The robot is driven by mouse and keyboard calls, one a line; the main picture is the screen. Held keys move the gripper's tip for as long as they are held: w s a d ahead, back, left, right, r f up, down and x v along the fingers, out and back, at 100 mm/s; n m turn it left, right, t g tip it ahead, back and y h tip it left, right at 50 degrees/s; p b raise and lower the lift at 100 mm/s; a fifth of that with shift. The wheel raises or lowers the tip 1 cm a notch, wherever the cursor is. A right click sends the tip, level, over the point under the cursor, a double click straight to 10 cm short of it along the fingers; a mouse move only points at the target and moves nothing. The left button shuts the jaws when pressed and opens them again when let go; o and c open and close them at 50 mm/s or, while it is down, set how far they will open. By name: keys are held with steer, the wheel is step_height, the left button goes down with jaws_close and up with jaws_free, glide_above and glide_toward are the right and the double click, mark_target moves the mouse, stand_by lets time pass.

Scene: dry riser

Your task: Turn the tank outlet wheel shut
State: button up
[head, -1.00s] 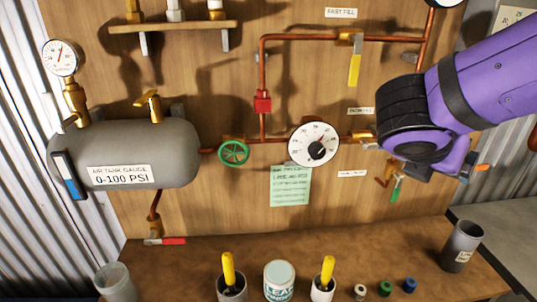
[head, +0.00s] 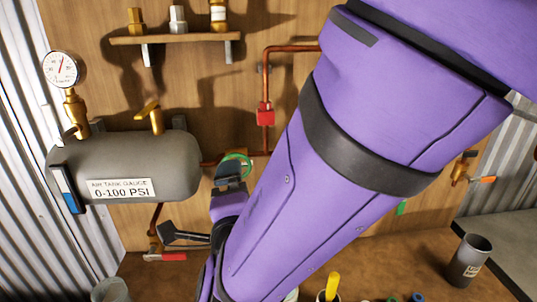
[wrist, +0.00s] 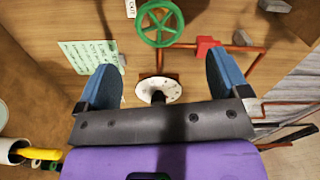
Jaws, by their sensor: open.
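The green tank outlet wheel (head: 246,158) sits on the copper pipe right of the grey air tank (head: 160,165). In the head view only part of its rim shows, as my gripper (head: 231,172) covers the rest. In the wrist view the whole visible wheel (wrist: 160,27) with its spokes lies at the top, beyond the fingertips. My gripper (wrist: 164,72) is open, with its two blue fingers wide apart and nothing held. The wheel does not appear between the fingers.
A white dial gauge (wrist: 160,90) shows between my fingers in the wrist view. A red pipe fitting (head: 265,113) stands above the wheel's pipe, and a red-handled valve (head: 165,257) is below the tank. A wooden shelf (head: 175,38) is above. My arm hides much of the board.

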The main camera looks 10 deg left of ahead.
steer(key=x, duration=0.9)
steer(key=c, duration=0.9)
